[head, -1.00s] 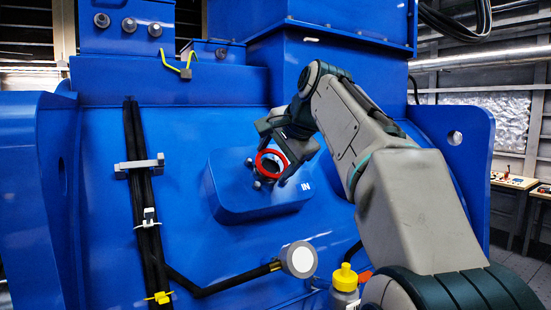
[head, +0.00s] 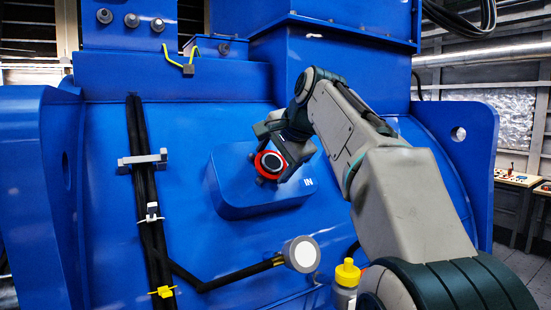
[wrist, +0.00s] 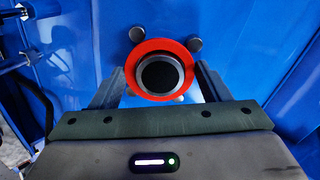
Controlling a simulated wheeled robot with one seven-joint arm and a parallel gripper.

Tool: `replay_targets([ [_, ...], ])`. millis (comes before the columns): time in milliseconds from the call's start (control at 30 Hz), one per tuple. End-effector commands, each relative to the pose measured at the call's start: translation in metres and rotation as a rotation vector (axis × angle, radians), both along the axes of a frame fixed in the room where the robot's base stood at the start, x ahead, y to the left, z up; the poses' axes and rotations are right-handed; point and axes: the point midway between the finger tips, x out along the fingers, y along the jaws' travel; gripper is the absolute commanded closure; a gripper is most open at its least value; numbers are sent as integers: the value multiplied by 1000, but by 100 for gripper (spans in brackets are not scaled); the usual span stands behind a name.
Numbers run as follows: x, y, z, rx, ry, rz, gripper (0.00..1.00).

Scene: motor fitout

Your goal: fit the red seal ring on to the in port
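The red seal ring (head: 259,171) is at the in port (head: 270,163) on the raised blue pad marked IN. In the wrist view the ring (wrist: 136,53) encircles the port's dark round end (wrist: 160,73), slightly off-centre. How far it sits along the port I cannot tell. My gripper (wrist: 160,75) has one finger at each side of the ring, and its fingers look closed on the ring's outer edge. In the head view my gripper (head: 272,153) reaches in from the upper right and partly hides the ring and port.
Bolt heads (wrist: 136,34) surround the port closely. A cable run (head: 140,190) goes down the left of the blue housing. A round grey part with a white face (head: 302,254) and a yellow-capped bottle (head: 346,275) are below.

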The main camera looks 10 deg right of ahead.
Motion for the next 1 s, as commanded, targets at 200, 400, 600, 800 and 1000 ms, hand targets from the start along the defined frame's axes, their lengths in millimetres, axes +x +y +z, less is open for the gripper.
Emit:
replay_targets([
  [200,0,0,0,0,0,0,7],
  [400,-2,-1,2,0,0,0,7],
  [600,-22,-7,21,0,-5,-1,7],
  [800,-55,-18,53,0,-5,-2,7],
  [1000,-83,-27,79,-1,-3,-2,7],
])
